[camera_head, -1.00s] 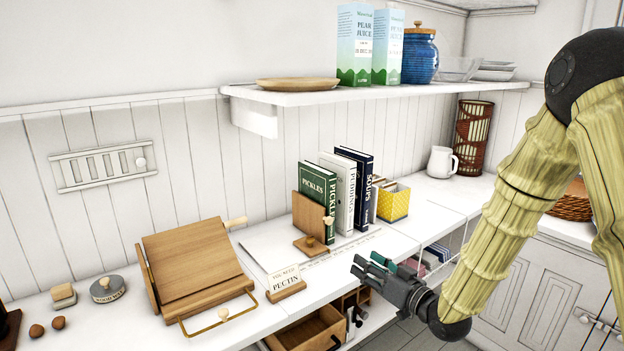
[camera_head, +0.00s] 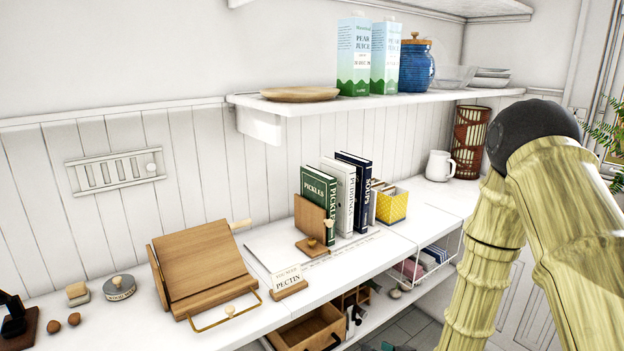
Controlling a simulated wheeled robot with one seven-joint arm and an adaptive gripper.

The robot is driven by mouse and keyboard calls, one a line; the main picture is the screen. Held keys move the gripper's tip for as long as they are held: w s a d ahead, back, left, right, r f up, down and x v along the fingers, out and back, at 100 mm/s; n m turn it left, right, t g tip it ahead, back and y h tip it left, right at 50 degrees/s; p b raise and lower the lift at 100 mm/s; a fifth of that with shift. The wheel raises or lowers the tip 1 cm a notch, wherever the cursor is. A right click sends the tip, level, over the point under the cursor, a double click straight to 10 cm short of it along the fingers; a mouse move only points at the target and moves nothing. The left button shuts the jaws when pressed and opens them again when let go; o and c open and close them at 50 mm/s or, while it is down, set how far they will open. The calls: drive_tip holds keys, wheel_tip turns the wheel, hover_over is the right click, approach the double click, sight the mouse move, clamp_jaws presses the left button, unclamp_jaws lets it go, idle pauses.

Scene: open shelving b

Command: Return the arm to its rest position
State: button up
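My arm, in a yellow ribbed cover with a black joint, fills the right side of the head view. It bends at the top and hangs down past the counter's front. My gripper (camera_head: 392,347) is almost wholly cut off by the bottom edge of the picture. Only a small teal and dark part of it shows, below and in front of the counter, so its fingers and anything between them are hidden.
The white counter (camera_head: 260,322) holds a wooden book stand (camera_head: 205,268), books (camera_head: 343,195), a yellow box (camera_head: 392,206) and a white jug (camera_head: 439,166). An open wooden drawer (camera_head: 312,329) juts out below. A wall shelf (camera_head: 300,104) carries juice cartons and a blue jar (camera_head: 417,66).

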drive_tip(key=s+d+f+m+g+h+p, duration=0.1)
drive_tip(key=s+f+g+h, duration=0.15)
drive_tip(key=s+f, duration=0.45)
drive_tip(key=s+d+f+g+h+p, duration=0.1)
drive_tip(key=s+d+f+g, duration=0.15)
drive_tip(key=s+f, duration=0.45)
drive_tip(key=s+d+f+g+h+p, duration=0.1)
drive_tip(key=s+g, duration=0.2)
drive_tip(key=s, duration=0.8)
drive_tip(key=s+d+f+m+g+h+p, duration=0.1)
drive_tip(key=s+f+g, duration=0.1)
drive_tip(key=s, duration=1)
drive_tip(key=shift+s+d+g, duration=0.15)
drive_tip(key=shift+d+g, duration=0.1)
drive_tip(key=shift+g, duration=0.15)
drive_tip(key=shift+r, duration=0.1)
